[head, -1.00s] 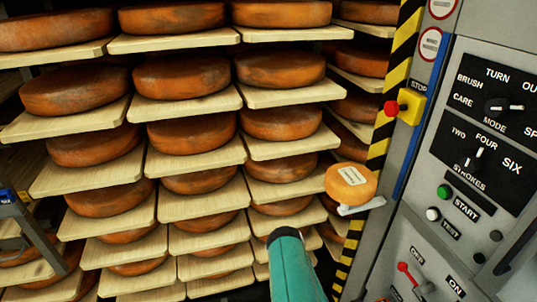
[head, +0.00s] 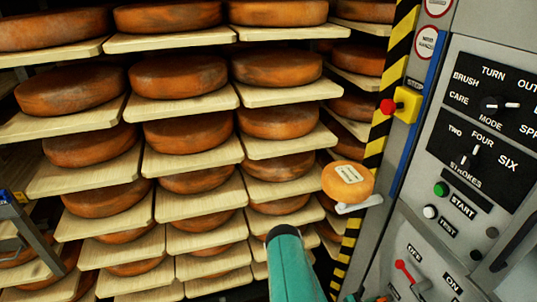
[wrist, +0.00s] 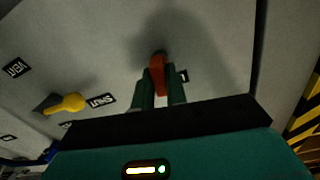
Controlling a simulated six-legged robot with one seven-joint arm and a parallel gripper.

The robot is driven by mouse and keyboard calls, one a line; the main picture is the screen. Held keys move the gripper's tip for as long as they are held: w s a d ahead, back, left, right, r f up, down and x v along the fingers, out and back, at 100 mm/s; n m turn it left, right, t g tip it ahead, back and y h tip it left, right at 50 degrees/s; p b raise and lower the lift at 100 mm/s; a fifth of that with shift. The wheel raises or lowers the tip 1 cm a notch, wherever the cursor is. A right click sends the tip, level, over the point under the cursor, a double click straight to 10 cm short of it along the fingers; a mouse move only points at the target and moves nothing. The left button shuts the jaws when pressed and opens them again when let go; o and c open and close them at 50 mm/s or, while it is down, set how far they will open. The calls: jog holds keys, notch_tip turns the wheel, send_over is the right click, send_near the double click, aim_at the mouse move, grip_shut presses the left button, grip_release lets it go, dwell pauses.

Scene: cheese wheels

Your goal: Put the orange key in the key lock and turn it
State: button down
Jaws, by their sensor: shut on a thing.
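In the wrist view, the green fingers of my gripper (wrist: 161,80) are closed around an orange-red key (wrist: 157,66) against a grey panel (wrist: 215,45). The key's far end meets a dark shadow on the panel, so I cannot tell how deep it sits or how far it is turned. The lock itself is hidden behind the key and fingers. A small black label with a white mark (wrist: 183,76) shows just right of the fingers. In the head view, my teal arm reaches down out of frame, and the fingers do not show clearly.
A yellow handle (wrist: 66,103) sits on the panel left of my gripper. The head view shows a control cabinet (head: 480,45) with a red lever (head: 405,270) at right. Racks of cheese wheels (head: 188,134) fill the left, and one labelled cheese (head: 346,183) sits near the cabinet.

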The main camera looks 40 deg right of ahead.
jog(key=c, duration=1.3)
grip_release()
jog(key=shift+c, duration=0.2)
jog(key=v, duration=1.3)
jog(key=shift+w+a, duration=0.2)
jog(key=shift+a, duration=0.15)
